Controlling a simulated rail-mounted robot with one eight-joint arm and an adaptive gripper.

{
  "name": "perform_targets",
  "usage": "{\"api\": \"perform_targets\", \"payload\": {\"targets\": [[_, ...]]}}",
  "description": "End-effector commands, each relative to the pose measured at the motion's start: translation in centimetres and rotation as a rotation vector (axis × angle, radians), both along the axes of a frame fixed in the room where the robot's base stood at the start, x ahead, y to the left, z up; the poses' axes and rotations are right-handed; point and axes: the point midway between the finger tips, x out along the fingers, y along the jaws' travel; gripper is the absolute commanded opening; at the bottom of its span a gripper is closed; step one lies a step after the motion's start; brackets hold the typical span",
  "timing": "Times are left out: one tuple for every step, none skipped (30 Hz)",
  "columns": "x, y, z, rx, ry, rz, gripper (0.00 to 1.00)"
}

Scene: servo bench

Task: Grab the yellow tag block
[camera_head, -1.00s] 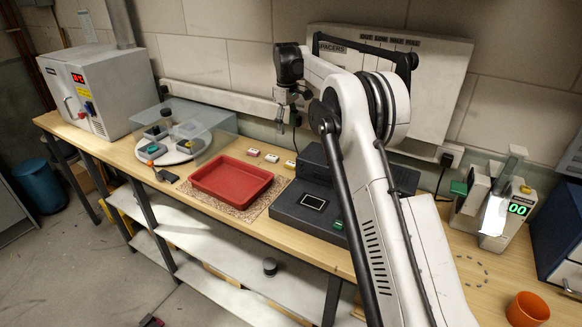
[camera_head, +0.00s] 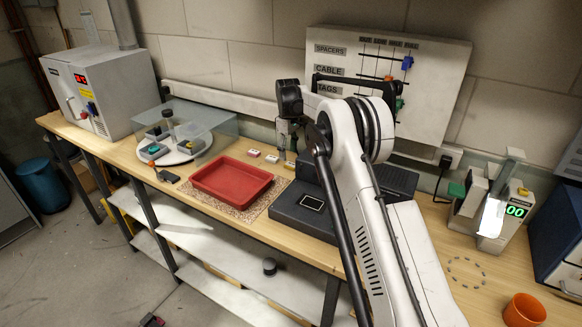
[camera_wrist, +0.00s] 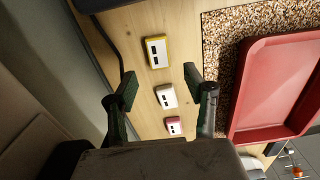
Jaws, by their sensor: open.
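The yellow tag block (camera_wrist: 157,50) is a small white block with a yellow edge and dark slots, lying on the wooden bench. In the wrist view it sits just beyond my fingertips, toward the top of the picture. In the head view it is a small pale block (camera_head: 290,165) below my gripper (camera_head: 285,145). In the wrist view my gripper (camera_wrist: 160,79) is open and empty, its fingers apart above the bench. A plain white block (camera_wrist: 166,97) and a red-edged block (camera_wrist: 174,126) lie in the same row, between and behind the fingers in the picture.
A red tray (camera_head: 228,182) on a speckled mat (camera_wrist: 222,82) lies beside the blocks. A dark grey device (camera_head: 312,208) stands right of them, close to my arm. A clear-covered turntable (camera_head: 178,154) is at the left. The wall board (camera_head: 385,75) rises behind.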

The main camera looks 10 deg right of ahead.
Motion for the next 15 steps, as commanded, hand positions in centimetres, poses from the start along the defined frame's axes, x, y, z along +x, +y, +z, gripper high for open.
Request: {"api": "perform_targets", "payload": {"targets": [[0.0,0.0,-0.3,0.000,0.000,0.000,0.48],[0.0,0.0,-0.5,0.000,0.000,0.000,0.48],[0.0,-0.1,-0.9,0.000,0.000,0.000,0.48],[-0.1,-0.1,-1.2,0.000,0.000,0.000,0.48],[-0.1,-0.1,-1.5,0.000,0.000,0.000,0.48],[-0.1,-0.1,-2.1,0.000,0.000,0.000,0.48],[-0.1,-0.2,-2.5,0.000,0.000,0.000,0.48],[-0.1,-0.2,-3.0,0.000,0.000,0.000,0.48],[-0.1,-0.2,-3.6,0.000,0.000,0.000,0.48],[-0.1,-0.2,-4.0,0.000,0.000,0.000,0.48],[-0.1,-0.2,-4.3,0.000,0.000,0.000,0.48],[-0.1,-0.2,-4.7,0.000,0.000,0.000,0.48],[-0.1,-0.2,-4.8,0.000,0.000,0.000,0.48],[-0.1,-0.2,-5.0,0.000,0.000,0.000,0.48],[-0.1,-0.1,-5.0,0.000,0.000,0.000,0.48]]}}
